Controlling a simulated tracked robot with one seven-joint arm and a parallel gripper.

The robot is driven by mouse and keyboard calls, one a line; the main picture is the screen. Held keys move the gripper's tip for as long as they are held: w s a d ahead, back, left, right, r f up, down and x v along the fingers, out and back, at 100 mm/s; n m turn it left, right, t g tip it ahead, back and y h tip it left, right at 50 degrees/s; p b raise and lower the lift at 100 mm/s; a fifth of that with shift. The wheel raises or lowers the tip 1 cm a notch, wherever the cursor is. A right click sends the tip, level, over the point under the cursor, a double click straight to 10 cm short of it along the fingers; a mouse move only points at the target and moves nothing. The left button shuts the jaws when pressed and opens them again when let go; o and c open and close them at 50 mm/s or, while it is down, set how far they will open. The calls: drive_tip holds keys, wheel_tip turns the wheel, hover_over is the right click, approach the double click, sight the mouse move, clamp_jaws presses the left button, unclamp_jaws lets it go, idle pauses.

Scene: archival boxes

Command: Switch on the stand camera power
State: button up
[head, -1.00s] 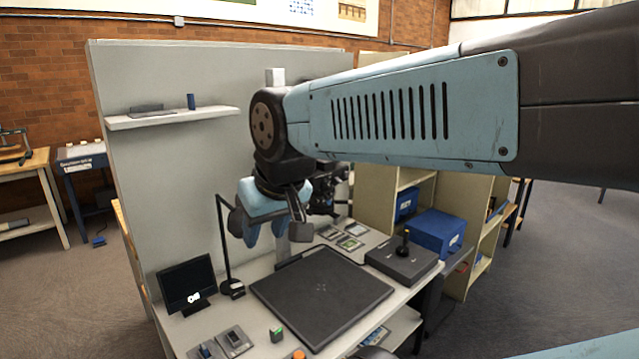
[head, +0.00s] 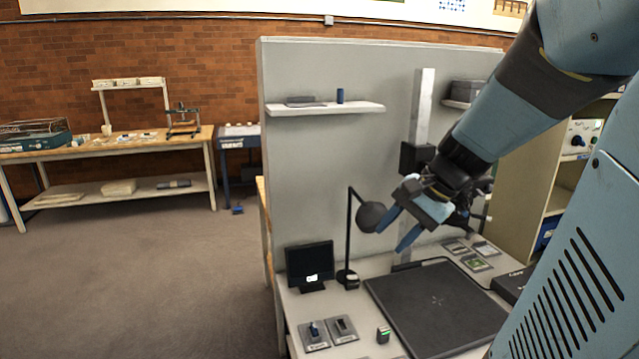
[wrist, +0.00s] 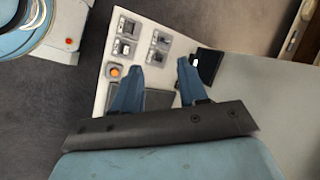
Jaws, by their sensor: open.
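Two grey switch plates (head: 328,333) lie on the desk's front left corner. In the wrist view several small switch units (wrist: 127,27) stand in a cluster, with a round orange button (wrist: 114,72) beside them. Their labels are too small to read, so I cannot tell which is the camera power. The copy stand has a pale upright column (head: 422,110) and a black baseboard (head: 435,305). My gripper (head: 397,230) is open and empty, raised above the desk near the lamp head. In the wrist view my gripper (wrist: 158,70) points toward the switch cluster, apart from it.
A desk lamp with a round head (head: 371,216) stands close to my fingers. A small dark monitor (head: 309,264) stands behind the switch plates. A small green-topped box (head: 383,335) sits by the baseboard. A wall shelf (head: 325,109) juts out above. Open floor lies left.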

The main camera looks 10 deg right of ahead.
drive_tip(key=w+d+f+m+t+y, duration=0.1)
drive_tip(key=w+d+m+t+y, duration=0.2)
drive_tip(key=w+d+m, duration=0.35)
drive_tip(key=m+t+h, duration=0.7)
drive_tip(key=m+t, duration=0.5)
drive_tip(key=m, duration=0.6)
approach(484, 196)
drive_tip(key=shift+y, duration=0.3)
drive_tip(key=w, duration=0.8)
drive_tip(key=shift+w+a+r, duration=0.15)
drive_tip(key=shift+w+a, duration=0.1)
drive_tip(key=shift+w, duration=0.1)
drive_tip(key=shift+c, duration=0.3)
